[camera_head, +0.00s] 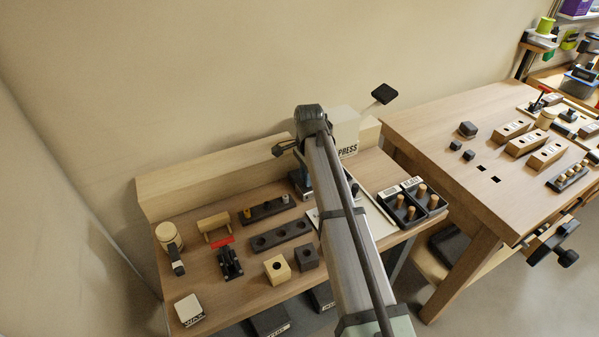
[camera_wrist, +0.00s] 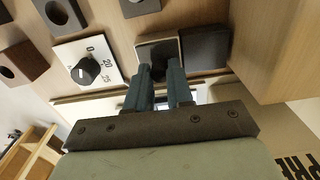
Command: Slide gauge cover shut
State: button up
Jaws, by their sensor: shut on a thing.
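In the wrist view, my gripper (camera_wrist: 159,74) is shut on a small dark part at the front of a dark square panel with a pale rim, which I take as the gauge cover (camera_wrist: 158,46). The fingers hide the lower part of this panel and most of the grip. A plain dark square block (camera_wrist: 206,47) sits directly to its right, close beside it. I cannot make out a gauge face. In the head view, my own arm hides the gripper and the cover.
A white dial plate (camera_wrist: 97,50) with a black knob (camera_wrist: 86,71) is left of the panel. A wooden wall (camera_wrist: 271,50) stands close on the right. In the head view, the PRESS box (camera_head: 345,126) is behind my arm, and a tray with pegs (camera_head: 412,205) is to its right.

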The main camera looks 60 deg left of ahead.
jog(key=o, duration=0.7)
jog(key=shift+d, duration=0.1)
jog(key=shift+r, duration=0.1)
jog(key=shift+r, duration=3.4)
jog(key=shift+s, duration=0.1)
